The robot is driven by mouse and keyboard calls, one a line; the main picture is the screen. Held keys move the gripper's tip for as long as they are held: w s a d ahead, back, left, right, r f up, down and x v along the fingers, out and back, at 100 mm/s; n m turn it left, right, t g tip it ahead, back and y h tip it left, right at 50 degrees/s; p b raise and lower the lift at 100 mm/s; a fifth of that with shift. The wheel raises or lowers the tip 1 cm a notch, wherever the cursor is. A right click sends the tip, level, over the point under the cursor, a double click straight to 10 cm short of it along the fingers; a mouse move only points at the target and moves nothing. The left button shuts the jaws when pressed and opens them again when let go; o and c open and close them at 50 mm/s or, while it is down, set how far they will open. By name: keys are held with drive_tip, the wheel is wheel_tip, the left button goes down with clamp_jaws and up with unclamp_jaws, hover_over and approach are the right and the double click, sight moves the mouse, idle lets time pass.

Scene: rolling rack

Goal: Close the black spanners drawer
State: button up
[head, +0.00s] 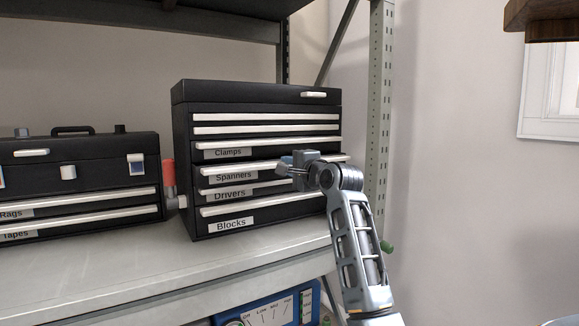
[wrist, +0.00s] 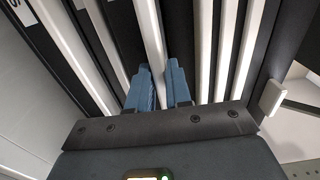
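The black tool chest (head: 257,93) stands on the shelf. Its spanners drawer (head: 258,178) carries a "Spanners" label and a long white handle rail. The drawer sticks out slightly from the chest front. My gripper (head: 286,168) is at the right part of this drawer and hides some of the rail. In the wrist view, the two blue fingers of my gripper (wrist: 160,75) are close together, with a white handle rail (wrist: 150,30) running between them and filling the narrow gap. The gripper looks shut on that rail.
The clamps drawer (head: 229,153) is above; the drivers drawer (head: 230,195) and blocks drawer (head: 231,224) are below. A second black toolbox (head: 80,148) stands at the left. A grey rack post (head: 378,110) rises right of the chest. The shelf front (head: 110,275) is bare.

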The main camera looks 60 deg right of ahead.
clamp_jaws()
drive_tip(key=x, duration=0.4)
drive_tip(key=shift+o, duration=2.3)
unclamp_jaws()
drive_tip(key=shift+s, duration=0.1)
drive_tip(key=v, duration=0.7)
drive_tip(key=shift+s+a, duration=0.2)
drive_tip(key=shift+s, duration=0.15)
